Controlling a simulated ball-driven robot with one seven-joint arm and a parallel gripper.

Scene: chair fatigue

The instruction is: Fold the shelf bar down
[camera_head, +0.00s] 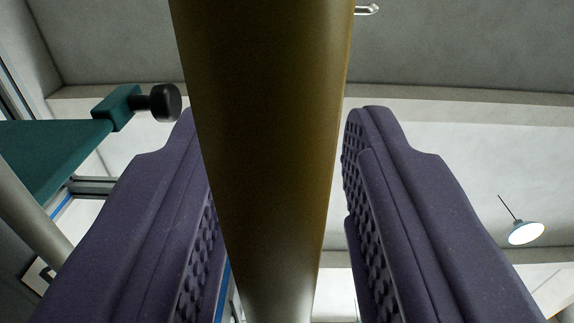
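A thick brass-coloured bar (262,150), apparently the shelf bar, runs from the top edge to the bottom edge of the view and narrows downward. My gripper (278,112) has two purple padded fingers with dimpled inner faces, one on each side of the bar in the picture. The fingers stand wide apart. A gap shows between the bar and the right finger lower down. The bar's left edge overlaps part of the left finger. Whether the bar lies between the fingers or in front of them is hard to tell. Both ends of the bar are out of view.
At the left is a green panel (50,150) with a green block and a black knob (165,102) at its corner. A grey tube (30,218) is below it. A lit hanging lamp (525,232) is at the right, and a small metal hook (367,10) is at the top.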

